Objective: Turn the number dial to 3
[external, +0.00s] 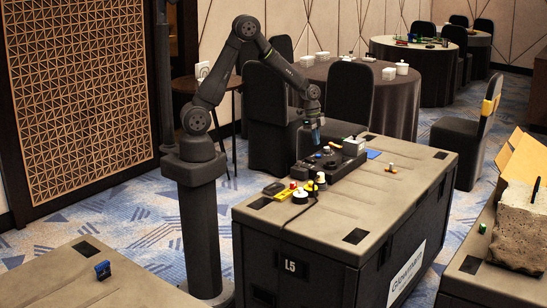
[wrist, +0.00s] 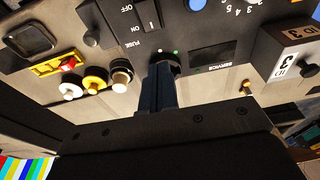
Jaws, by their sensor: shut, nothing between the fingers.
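The dark control panel (external: 330,160) lies on top of the large case, under my gripper (external: 314,137). In the wrist view, part of a ring of printed numbers (wrist: 228,10) shows at the top edge, with 3, 4 and 5 readable. A blue round part (wrist: 197,4) sits beside these numbers, cut off by the frame. I cannot tell whether it belongs to the number dial. My gripper's fingers (wrist: 158,80) are together and empty, pointing at the panel's lower edge.
An ON/OFF fuse switch (wrist: 150,14) and a dark display (wrist: 213,56) flank the fingertips. Red, yellow and white buttons (wrist: 95,80) stand to the left. A box marked 3 (wrist: 285,58) stands right. The case top (external: 400,160) is mostly clear at right.

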